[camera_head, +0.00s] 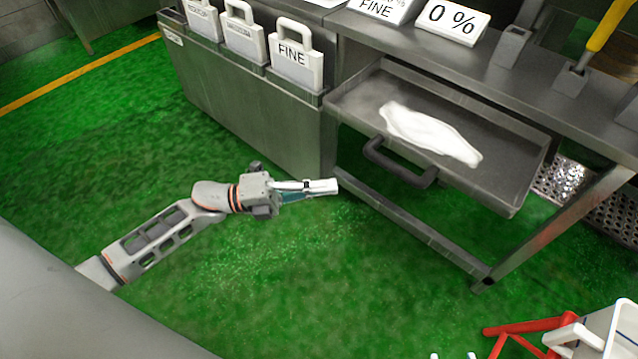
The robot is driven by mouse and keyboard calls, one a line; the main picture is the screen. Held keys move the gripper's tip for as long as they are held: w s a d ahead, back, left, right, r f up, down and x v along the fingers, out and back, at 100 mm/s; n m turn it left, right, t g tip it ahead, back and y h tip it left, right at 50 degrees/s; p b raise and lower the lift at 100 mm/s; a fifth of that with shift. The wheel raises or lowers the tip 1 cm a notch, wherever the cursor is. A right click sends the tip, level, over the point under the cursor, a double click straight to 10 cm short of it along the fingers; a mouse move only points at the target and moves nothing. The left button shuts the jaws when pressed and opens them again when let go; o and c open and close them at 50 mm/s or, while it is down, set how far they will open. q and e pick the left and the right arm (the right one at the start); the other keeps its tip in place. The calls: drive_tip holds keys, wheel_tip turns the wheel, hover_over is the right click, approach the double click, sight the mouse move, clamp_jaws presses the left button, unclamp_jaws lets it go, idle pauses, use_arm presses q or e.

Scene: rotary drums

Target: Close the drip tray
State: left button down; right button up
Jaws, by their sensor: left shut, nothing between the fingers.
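The drip tray (475,124) is a shallow grey metal drawer under the steel bench, pulled out toward me. A dark handle (400,166) is on its front face. A white patch (430,133) lies on its floor. My left gripper (336,186) is shut and empty. In the picture it is left of and a little below the handle, apart from it. My right gripper is not clearly visible; only small white tips at the bottom edge might be part of it.
The steel bench (480,62) carries signs, including a "0 %" sign (453,22). Several white-handled plates, one marked "FINE" (296,58), stand at its left. A lower frame bar (410,222) runs below the tray. A red and white object (590,335) stands bottom right. Green floor is open in front.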

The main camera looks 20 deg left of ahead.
sight(385, 168)
use_arm(q)
drive_tip(key=w+d, duration=0.2)
drive_tip(key=w+d+r, duration=0.1)
drive_tip(key=w+d, duration=0.3)
drive_tip(key=shift+w+d+r, duration=0.15)
drive_tip(key=shift+d+r, duration=0.1)
use_arm(e)
drive_tip(key=shift+a+r, duration=0.2)
drive_tip(key=shift+a, duration=0.05)
use_arm(q)
drive_tip(key=shift+w, duration=0.1)
use_arm(e)
drive_tip(key=shift+w, duration=0.1)
